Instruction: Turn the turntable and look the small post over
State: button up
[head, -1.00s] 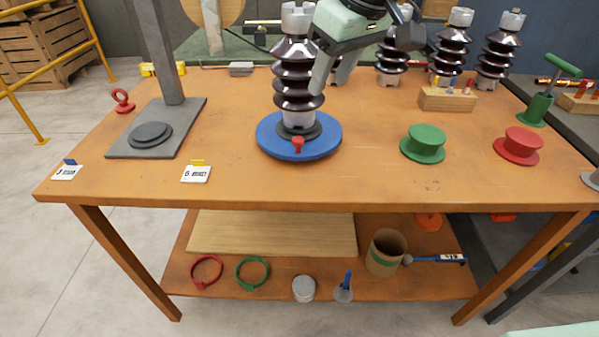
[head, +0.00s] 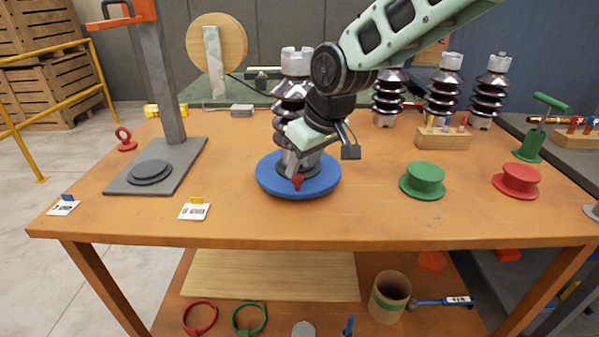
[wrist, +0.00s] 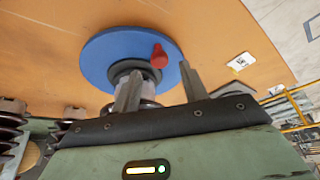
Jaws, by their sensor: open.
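The blue turntable (head: 325,183) lies on the orange bench; it also shows in the wrist view (wrist: 103,61). The small post (head: 297,62), a dark brown ribbed insulator with grey ends, stands upright on it, its lower part mostly hidden by my arm. A red knob (head: 297,182) sits at the turntable's front edge. My gripper (head: 291,168) is open and low in front of the post, close behind the knob. In the wrist view the knob (wrist: 159,56) shows just beyond my two spread fingers (wrist: 160,78); I cannot tell whether they touch it.
Several similar insulators (head: 442,95) stand at the back right. A green spool (head: 423,181) and a red spool (head: 516,182) are to the right. A grey stand with an upright column (head: 166,90) is at the left. A small card (head: 194,211) lies front left. The front middle is clear.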

aim_at(299, 176)
jog(key=shift+x, duration=1.8)
grip_shut()
jog(key=shift+d, duration=0.15)
